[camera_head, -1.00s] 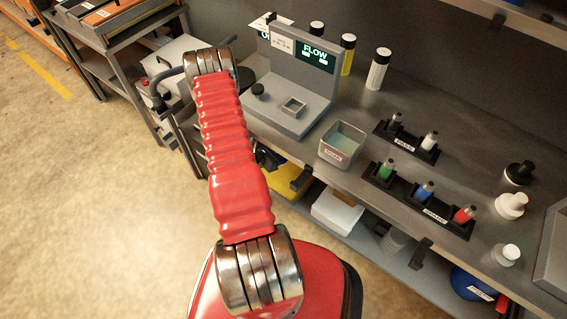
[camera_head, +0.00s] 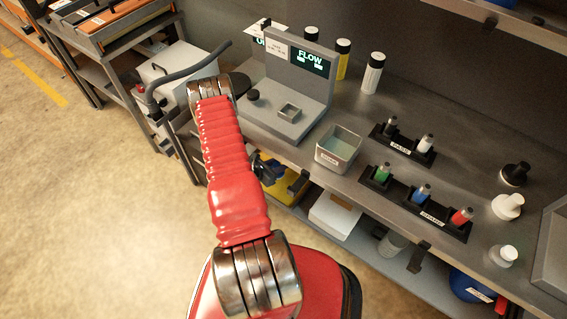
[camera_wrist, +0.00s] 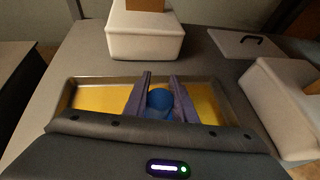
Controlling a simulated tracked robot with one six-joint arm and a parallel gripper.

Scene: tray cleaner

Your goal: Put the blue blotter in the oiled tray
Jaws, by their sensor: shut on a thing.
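In the wrist view, a shallow metal tray (camera_wrist: 92,97) with a yellow floor lies ahead. My gripper (camera_wrist: 160,84) reaches over it, with its two purple-grey fingers on either side of a rounded blue blotter (camera_wrist: 159,99). The fingers are shut on the blotter. I cannot tell whether the blotter touches the tray floor. The near part of the tray is hidden behind my gripper's body. In the head view, my red arm hides most of the gripper, and a yellow patch shows on the lower shelf beside it.
White boxes (camera_wrist: 146,38) stand behind the tray and to its right (camera_wrist: 285,100). In the head view, the bench holds a grey FLOW device (camera_head: 300,85), a small open bin (camera_head: 338,150), and racks of coloured bottles (camera_head: 418,199). Open floor lies left.

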